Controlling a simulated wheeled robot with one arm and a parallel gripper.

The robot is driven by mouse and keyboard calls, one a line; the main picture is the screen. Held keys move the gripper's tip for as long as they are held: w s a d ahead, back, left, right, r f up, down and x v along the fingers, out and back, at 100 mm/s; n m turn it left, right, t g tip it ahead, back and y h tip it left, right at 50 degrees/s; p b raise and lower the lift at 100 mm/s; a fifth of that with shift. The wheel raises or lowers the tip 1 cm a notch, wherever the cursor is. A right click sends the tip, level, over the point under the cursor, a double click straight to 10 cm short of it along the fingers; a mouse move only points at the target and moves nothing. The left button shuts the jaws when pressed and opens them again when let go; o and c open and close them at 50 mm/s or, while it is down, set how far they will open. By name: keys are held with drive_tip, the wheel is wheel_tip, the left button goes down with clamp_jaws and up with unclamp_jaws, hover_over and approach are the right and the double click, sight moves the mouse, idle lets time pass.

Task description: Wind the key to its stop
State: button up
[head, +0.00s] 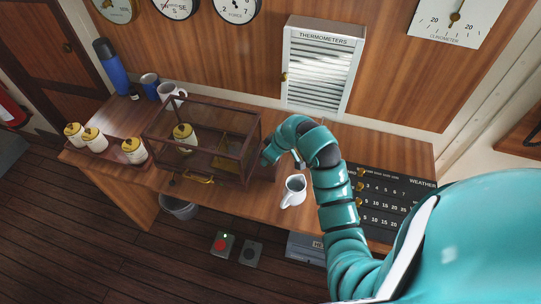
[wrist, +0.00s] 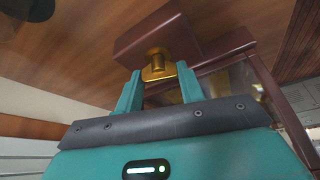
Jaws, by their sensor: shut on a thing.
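The brass key (wrist: 157,66) stands out from a dark red-brown block (wrist: 150,35) in the wrist view. My gripper (wrist: 160,84) has its two teal fingers on either side of the key and is shut on it. In the head view my gripper (head: 268,158) is at the right end of a brown-framed glass case (head: 205,112) on the wooden desk; the key is hidden there behind my gripper. The key's turn angle and its stop cannot be made out.
A white jug (head: 294,190) stands on the desk close below my arm. A weather board (head: 385,195) lies right of my arm.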

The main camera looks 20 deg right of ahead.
drive_tip(key=shift+f+m+h, duration=0.1)
drive_tip(key=shift+m+h, duration=0.3)
drive_tip(key=shift+m, duration=0.6)
drive_tip(key=o, duration=1)
drive_tip(key=p+v, duration=0.5)
drive_tip(key=v, duration=1.2)
drive_tip(key=shift+s+p, duration=0.3)
drive_tip(key=shift+p, duration=0.1)
